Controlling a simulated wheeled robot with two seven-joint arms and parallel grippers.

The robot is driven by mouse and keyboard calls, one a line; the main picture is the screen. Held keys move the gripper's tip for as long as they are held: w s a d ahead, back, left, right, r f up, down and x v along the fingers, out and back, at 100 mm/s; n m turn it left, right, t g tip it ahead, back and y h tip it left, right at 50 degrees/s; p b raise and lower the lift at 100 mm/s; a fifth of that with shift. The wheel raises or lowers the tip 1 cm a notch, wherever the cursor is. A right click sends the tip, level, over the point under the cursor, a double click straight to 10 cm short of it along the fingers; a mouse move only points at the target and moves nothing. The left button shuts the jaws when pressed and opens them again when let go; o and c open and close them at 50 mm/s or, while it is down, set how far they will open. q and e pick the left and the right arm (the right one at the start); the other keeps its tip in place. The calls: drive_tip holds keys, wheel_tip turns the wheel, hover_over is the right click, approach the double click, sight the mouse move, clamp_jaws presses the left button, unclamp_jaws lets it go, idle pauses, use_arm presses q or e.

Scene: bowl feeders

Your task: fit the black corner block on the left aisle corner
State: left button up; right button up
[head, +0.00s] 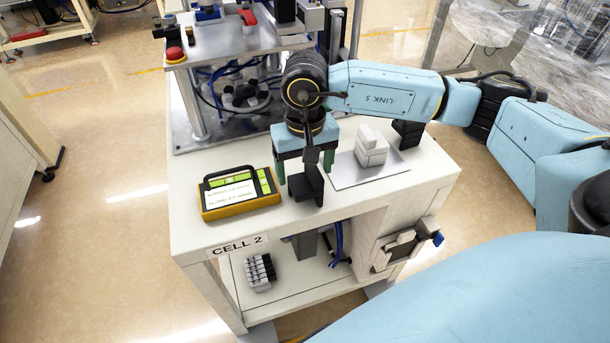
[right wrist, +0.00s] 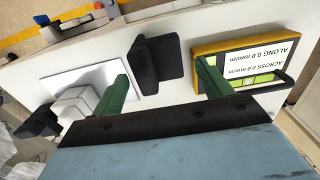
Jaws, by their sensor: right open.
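A black, angular block (head: 306,188) stands on the white bench top near its front edge, below my right gripper (head: 304,172). The right gripper is open, its two green fingers pointing down, one to each side of the block. In the right wrist view the block (right wrist: 157,62) shows in the gap between the green fingers, apart from both. A second black block (head: 409,132) stands at the right of the bench top; it also shows in the right wrist view (right wrist: 37,120). I cannot tell which black block is the corner block. My left gripper is not in view.
A yellow level display (head: 240,193) reading 0.0 mm/m lies left of the gripper. A pale stepped block (head: 371,147) sits on a thin grey plate (head: 345,176) to the right. A metal fixture with a red button (head: 174,54) stands behind. The bench (head: 215,228) is marked CELL 2.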

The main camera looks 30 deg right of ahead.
sight(305, 181)
wheel_tip(305, 181, up, 8)
drive_tip(key=shift+r+p, duration=0.2)
drive_tip(key=shift+p, duration=0.2)
idle(0.3)
